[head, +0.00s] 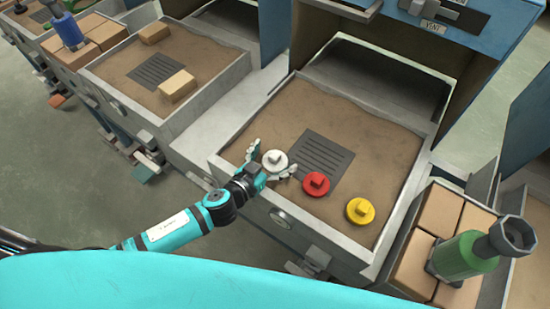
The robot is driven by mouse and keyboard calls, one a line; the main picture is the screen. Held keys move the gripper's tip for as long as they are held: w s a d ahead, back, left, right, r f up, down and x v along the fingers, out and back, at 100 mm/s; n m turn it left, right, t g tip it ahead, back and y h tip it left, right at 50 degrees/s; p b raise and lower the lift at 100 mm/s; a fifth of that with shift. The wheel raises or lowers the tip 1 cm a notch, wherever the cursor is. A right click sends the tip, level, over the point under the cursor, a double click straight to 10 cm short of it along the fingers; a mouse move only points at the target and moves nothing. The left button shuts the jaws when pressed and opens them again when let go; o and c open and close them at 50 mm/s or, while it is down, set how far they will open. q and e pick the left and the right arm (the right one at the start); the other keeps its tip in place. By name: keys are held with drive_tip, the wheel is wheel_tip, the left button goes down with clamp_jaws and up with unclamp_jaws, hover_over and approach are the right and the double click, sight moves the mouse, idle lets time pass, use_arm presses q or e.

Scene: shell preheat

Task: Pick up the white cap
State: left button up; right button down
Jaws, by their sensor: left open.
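The white cap (275,160) is a round disc with a raised knob. It lies on the sand in the right-hand tray (218,166), near the front left corner. My left gripper (274,164) is open, with one finger to the left of the cap and the other to its right. I cannot tell whether the fingers touch it. A red cap (316,183) lies just right of the right finger, and a yellow cap (361,211) lies farther right. My right gripper is not in view.
A dark slotted grate (328,152) is set in the sand behind the caps. Brick stacks (440,211) with a green bottle-like object (464,256) stand on the right. Another sand tray (122,46) with loose bricks is at the left. A blue cabinet (500,40) stands behind.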

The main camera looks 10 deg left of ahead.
use_arm(q)
drive_tip(key=shift+w+d+f, duration=0.15)
drive_tip(key=shift+w, duration=0.2)
drive_tip(key=shift+s, duration=0.1)
drive_tip(key=c, duration=1.7)
